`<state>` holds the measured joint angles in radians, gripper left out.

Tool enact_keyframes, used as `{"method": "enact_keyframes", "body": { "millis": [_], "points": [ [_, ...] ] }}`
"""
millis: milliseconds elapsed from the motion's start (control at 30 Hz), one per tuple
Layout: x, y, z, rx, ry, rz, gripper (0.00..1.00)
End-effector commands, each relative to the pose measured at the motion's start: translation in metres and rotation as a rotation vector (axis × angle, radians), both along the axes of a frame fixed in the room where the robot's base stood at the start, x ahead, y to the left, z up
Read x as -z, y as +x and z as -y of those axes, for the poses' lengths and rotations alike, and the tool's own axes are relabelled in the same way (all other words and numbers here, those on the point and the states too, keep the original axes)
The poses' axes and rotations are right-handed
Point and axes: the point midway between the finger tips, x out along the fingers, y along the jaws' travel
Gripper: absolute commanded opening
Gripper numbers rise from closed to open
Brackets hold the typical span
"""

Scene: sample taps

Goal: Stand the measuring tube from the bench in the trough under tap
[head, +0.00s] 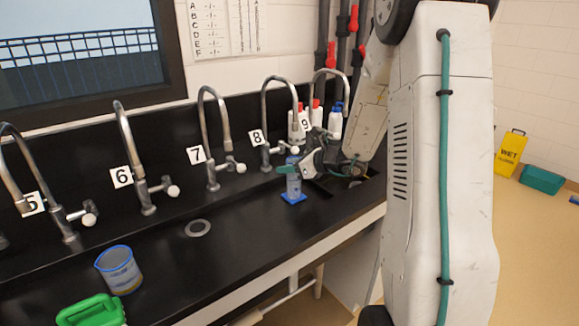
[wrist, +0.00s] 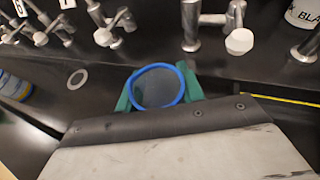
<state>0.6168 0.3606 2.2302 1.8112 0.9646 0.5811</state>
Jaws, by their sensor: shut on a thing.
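The measuring tube (head: 293,186) is clear blue, upright, with a blue foot, in front of tap 8 in the head view. My gripper (head: 292,169) is shut on its upper part, with green finger pads on either side. In the wrist view I look down on the tube's round blue rim (wrist: 181,71) between the green pads (wrist: 158,90). I cannot tell whether the foot touches the black surface or hangs just above it. Tap 8 (head: 265,115) and tap 9 (head: 330,72) are curved metal taps behind it. A dark recess (head: 318,190) lies right of the tube, partly hidden by my arm.
Taps 7 (head: 204,120), 6 (head: 124,140) and 5 (head: 15,165) line the wall leftward. A blue-rimmed beaker (head: 119,270) and a green container (head: 92,312) stand at the front left. A drain ring (head: 198,228) lies between. Bottles (head: 335,122) stand behind tap 9.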

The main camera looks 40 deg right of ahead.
Motion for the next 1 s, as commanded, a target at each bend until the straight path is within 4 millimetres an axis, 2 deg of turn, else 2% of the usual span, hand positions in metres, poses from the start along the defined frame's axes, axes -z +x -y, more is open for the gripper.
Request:
{"method": "enact_keyframes", "body": {
  "millis": [167, 200, 267, 633, 767, 1000],
  "points": [
    [0.004, 0.000, 0.000, 0.000, 0.002, -0.002, 0.05],
    [0.004, 0.000, 0.000, -0.001, 0.001, -0.001, 0.43],
    [0.004, 0.000, 0.000, -0.001, 0.001, -0.001, 0.60],
    [-0.002, -0.001, 0.001, 0.001, -0.001, 0.001, 0.60],
    [-0.008, -0.017, 0.009, 0.003, -0.001, 0.001, 0.60],
    [-0.029, -0.061, 0.029, 0.005, -0.001, 0.002, 0.60]
  ]
}}
